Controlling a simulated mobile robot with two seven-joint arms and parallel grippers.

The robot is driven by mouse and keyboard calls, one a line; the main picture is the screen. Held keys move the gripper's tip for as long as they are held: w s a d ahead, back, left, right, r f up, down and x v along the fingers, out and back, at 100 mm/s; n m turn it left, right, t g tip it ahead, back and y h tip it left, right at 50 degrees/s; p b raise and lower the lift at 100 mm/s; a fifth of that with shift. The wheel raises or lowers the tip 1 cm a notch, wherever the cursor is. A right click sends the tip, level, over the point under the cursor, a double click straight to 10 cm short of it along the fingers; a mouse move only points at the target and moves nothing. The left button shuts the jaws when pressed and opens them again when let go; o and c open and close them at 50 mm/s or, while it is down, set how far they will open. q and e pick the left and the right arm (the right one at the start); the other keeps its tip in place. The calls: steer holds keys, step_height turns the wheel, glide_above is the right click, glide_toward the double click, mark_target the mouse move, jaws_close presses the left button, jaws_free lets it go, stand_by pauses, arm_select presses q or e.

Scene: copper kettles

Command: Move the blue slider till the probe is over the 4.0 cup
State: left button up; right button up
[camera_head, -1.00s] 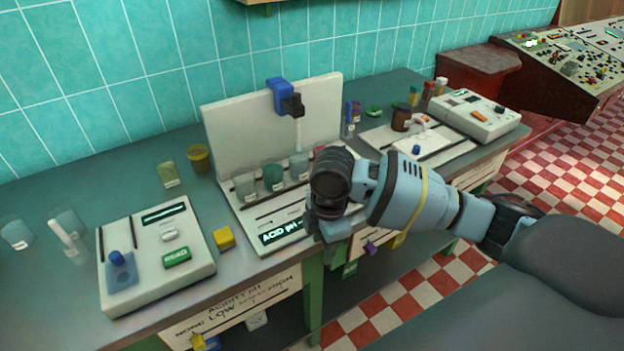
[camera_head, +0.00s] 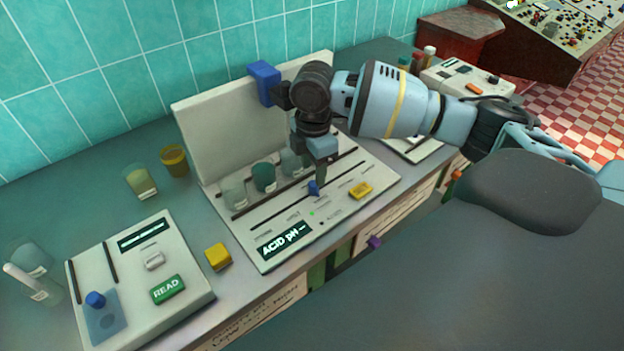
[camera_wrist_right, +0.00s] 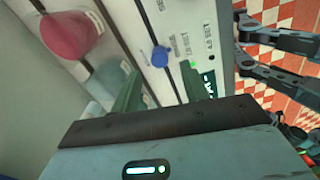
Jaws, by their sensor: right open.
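The blue slider (camera_head: 313,188) is a small blue knob at a slot on the white acid pH panel (camera_head: 225,228); it also shows in the right wrist view (camera_wrist_right: 160,56). My right gripper (camera_head: 319,178) points down at the slider. In the right wrist view its open fingers (camera_wrist_right: 160,72) stand either side of the knob's line, with no clear contact. A blue block (camera_head: 264,82) tops the white back board; the probe below it is hidden by my arm. Cups (camera_head: 264,178) stand in a row behind the slot, and a red cup (camera_wrist_right: 70,36) shows in the wrist view. The cup labels are unreadable. My left gripper is out of view.
A white reader box with a green READ button (camera_head: 168,289) stands at the front left. A yellow block (camera_head: 217,256) lies between it and the panel. Jars (camera_head: 174,160) stand behind. Another white device (camera_head: 470,82) is at the right.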

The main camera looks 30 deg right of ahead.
mark_target(313, 183)
steer(key=shift+f, duration=2.4)
jaws_close()
